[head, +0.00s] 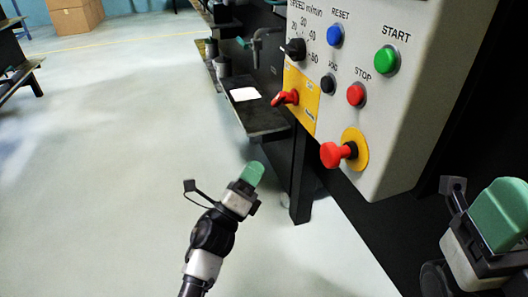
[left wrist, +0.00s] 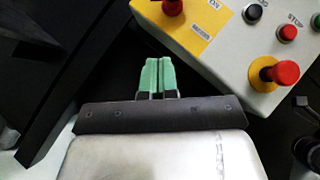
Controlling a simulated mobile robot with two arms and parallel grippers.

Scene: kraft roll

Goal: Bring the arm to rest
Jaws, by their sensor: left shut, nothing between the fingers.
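My left gripper (head: 252,174) is in the lower middle of the head view, with its green fingertips pointing up and to the right. It is held over the pale floor, to the left of and below the control panel (head: 421,102). In the left wrist view its two green fingers (left wrist: 158,75) lie side by side, shut and empty, with the panel beyond them at the upper right. My right gripper (head: 499,213) is at the lower right edge of the head view, cut off by the frame; its finger gap cannot be made out.
The panel carries a red emergency knob (head: 337,154), a red switch (head: 285,98) on a yellow plate, and several push buttons. A dark shelf (head: 262,121) with a white sheet (head: 245,94) juts out left of it. Cardboard boxes (head: 75,17) stand far back.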

